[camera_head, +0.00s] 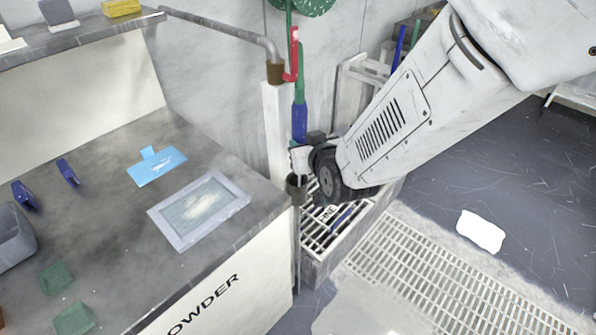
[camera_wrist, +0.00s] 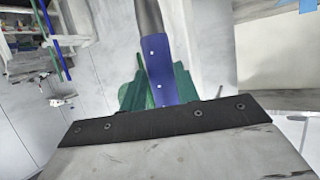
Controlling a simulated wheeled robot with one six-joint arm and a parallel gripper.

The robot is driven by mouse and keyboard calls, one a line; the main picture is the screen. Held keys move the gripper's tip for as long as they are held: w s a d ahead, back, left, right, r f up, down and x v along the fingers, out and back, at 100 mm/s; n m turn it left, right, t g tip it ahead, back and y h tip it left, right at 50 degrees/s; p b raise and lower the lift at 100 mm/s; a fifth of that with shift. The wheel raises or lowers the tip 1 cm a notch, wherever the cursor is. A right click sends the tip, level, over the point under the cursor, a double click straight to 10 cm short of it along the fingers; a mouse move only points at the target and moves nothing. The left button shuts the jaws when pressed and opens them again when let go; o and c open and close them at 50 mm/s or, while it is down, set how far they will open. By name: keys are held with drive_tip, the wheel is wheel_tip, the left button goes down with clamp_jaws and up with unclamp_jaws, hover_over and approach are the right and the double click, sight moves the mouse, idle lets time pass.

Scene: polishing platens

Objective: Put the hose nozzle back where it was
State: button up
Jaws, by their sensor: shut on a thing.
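The hose nozzle (camera_head: 299,122) appears to be the blue body with a green upper part, standing upright beside the pipe post in the head view. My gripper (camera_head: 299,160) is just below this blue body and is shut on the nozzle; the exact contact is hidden.
The grey table (camera_head: 120,215) at left bears a framed plate (camera_head: 200,208) and a light-blue piece (camera_head: 157,166). A grated trough (camera_head: 318,242) lies below my gripper. The floor at right is mostly open.

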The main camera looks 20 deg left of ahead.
drive_tip(key=f, duration=0.4)
drive_tip(key=shift+s+a+f, duration=0.15)
drive_tip(key=shift+a+f, duration=0.05)
drive_tip(key=shift+f, duration=0.05)
wheel_tip(320, 180, down, 4)
drive_tip(key=shift+a+f, duration=0.1)
drive_tip(key=shift+f, duration=0.35)
drive_tip(key=shift+f, duration=0.15)
drive_tip(key=o, duration=1.1)
drive_tip(key=shift+o, duration=0.2)
